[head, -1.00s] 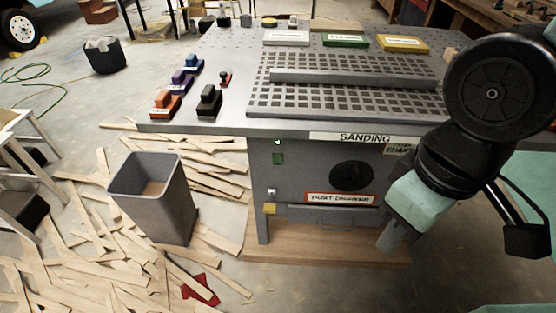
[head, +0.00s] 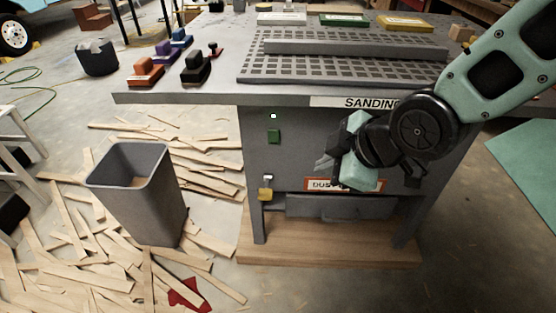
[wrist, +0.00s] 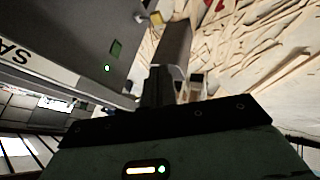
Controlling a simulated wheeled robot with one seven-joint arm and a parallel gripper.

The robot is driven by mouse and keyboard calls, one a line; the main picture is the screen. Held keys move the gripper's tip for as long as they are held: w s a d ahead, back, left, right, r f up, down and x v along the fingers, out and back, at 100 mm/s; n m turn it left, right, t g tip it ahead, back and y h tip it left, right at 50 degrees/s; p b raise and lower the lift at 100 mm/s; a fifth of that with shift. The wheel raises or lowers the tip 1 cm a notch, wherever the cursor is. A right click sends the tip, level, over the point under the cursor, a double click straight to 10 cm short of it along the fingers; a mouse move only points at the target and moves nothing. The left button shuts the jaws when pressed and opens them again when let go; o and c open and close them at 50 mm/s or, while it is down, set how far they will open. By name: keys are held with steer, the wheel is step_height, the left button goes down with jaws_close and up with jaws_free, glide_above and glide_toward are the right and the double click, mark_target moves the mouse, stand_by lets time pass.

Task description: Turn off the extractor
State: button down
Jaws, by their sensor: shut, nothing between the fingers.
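The sanding table (head: 180,98), which has a dust label (head: 318,184) on its front, stands in the middle of the head view. A small green switch or button (head: 273,136) is on the left of its front panel, with a small white light (head: 273,116) above it. The wrist view also shows the green part (wrist: 116,48) and the lit dot (wrist: 107,68). A yellow part (head: 265,194) sits lower on the left edge. My gripper (head: 324,166) is shut and empty in front of the panel, right of the green switch. It hides the panel's round opening.
A grey bin (head: 130,200) stands left of the table among scattered wood strips (head: 80,275). Sanding blocks (head: 196,67) sit on the tabletop's left end. The tabletop edge overhangs the panel. Bare floor lies at the front right.

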steer(key=w+a+f+n+t+y+b, duration=0.2)
steer(key=w+f+n+t+y+b, duration=0.6)
steer(key=b, duration=1)
steer(key=w+f+n, duration=0.3)
steer(key=f, duration=0.3)
steer(key=shift+w+a+f+b, duration=0.15)
steer(key=shift+a+f+b, duration=0.15)
steer(key=shift+f+b, duration=0.1)
steer(key=b, duration=0.1)
glide_toward(268, 134)
steer(key=a, duration=0.4)
steer(key=w+b, duration=0.1)
steer(key=w, duration=0.3)
steer(key=shift+r, duration=0.1)
steer(key=shift+w, duration=0.1)
